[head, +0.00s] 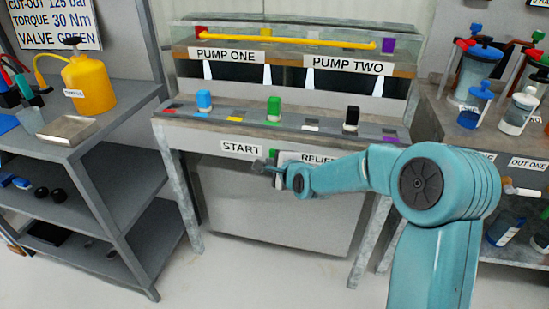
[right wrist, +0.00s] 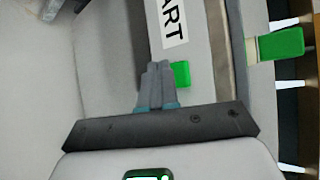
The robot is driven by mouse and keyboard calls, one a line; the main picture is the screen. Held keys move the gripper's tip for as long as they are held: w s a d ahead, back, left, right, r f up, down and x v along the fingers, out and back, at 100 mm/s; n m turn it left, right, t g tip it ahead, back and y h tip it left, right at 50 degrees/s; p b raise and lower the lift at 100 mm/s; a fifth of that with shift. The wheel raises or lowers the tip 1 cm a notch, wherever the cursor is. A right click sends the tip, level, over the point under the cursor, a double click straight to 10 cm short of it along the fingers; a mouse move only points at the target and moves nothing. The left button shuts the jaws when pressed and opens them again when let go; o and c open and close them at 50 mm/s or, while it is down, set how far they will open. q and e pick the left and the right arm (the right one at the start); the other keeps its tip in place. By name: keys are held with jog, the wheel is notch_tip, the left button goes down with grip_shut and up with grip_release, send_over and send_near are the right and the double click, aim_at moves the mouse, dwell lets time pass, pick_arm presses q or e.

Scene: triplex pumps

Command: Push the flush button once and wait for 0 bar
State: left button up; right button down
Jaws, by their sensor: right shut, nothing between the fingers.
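No button labelled flush and no pressure reading can be made out. A small green button-like piece (right wrist: 182,74) shows beside the START label (right wrist: 172,20) in the right wrist view, partly hidden by my fingers. The START label (head: 241,148) is on the front edge of the pump bench in the head view. My right gripper (head: 270,166) is shut and empty, just right of this label and in front of the bench. Its fingertips (right wrist: 158,66) are close to the green piece; whether they touch cannot be told. My left gripper is not in view.
The pump bench (head: 180,135) carries a blue block (head: 204,101), a green block (head: 273,109) and a black block (head: 351,119). My right arm partly covers the RELIEF label (head: 305,158). A shelf with a yellow can (head: 90,85) stands left; a cluttered rack stands right.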

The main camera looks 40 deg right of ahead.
jog(key=s+a, duration=0.2)
jog(key=s+a+b, duration=0.1)
jog(key=s+a, duration=0.1)
jog(key=shift+a, duration=0.25)
dwell(0.9)
